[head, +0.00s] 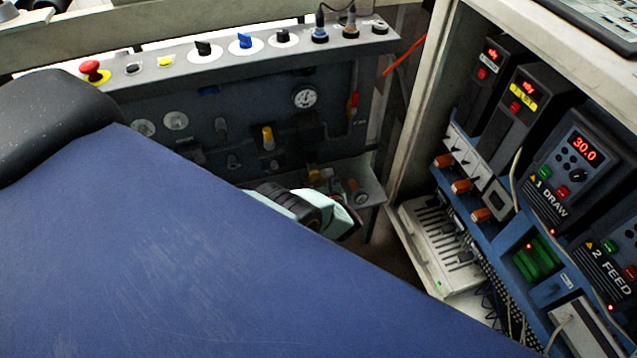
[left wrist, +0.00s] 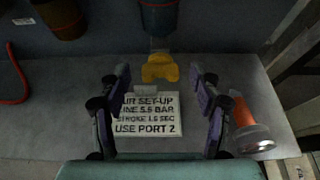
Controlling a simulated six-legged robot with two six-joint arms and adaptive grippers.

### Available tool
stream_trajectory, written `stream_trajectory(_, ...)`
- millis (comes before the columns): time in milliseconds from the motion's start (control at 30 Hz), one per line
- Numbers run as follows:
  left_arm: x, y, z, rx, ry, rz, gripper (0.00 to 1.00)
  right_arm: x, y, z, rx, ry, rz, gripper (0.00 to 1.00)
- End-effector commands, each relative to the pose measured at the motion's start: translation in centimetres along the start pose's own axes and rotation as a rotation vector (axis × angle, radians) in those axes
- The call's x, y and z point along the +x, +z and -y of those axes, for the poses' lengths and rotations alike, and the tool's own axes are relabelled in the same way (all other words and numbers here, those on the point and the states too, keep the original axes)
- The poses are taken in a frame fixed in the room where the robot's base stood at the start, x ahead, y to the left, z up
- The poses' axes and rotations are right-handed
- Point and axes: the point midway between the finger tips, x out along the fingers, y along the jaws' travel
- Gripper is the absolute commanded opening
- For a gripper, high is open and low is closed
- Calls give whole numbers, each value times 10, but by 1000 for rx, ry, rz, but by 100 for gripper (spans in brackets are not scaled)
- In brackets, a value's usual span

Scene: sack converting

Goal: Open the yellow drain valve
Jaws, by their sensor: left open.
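The yellow drain valve (left wrist: 160,68) shows in the left wrist view as a small yellow wing-shaped piece under a dark blue-grey bowl (left wrist: 161,18). In the head view a small yellow part (head: 315,176), likely the same valve, shows low on the panel just above my left gripper. My left gripper (left wrist: 159,76) is open, with its two dark fingers apart on either side of the view. The valve lies between the fingertips or just past them; I cannot tell the depth. No contact shows. In the head view my left gripper's pale body (head: 315,208) hides part of the shelf. My right gripper is not in view.
A printed air set-up card (left wrist: 148,116) lies on the grey shelf (left wrist: 45,100). An orange-and-grey fitting (left wrist: 247,128) is right of the fingers, a red hose (left wrist: 14,85) left. A control panel (head: 220,65) stands behind; a drive cabinet (head: 470,150) is at right.

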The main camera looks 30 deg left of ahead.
Motion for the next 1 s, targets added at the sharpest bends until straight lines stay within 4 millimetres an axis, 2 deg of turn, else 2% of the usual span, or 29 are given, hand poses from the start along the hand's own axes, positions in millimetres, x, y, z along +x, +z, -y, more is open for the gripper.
stream_trajectory(233, -1, 0, 0, 0, -1, 0, 62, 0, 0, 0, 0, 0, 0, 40)
stream_trajectory(833, 0, 0, 0, 0, -1, 0, 12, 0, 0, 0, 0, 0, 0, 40)
stream_trajectory(1000, -1, 0, 0, -15, -8, 0, 10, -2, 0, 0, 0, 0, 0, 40)
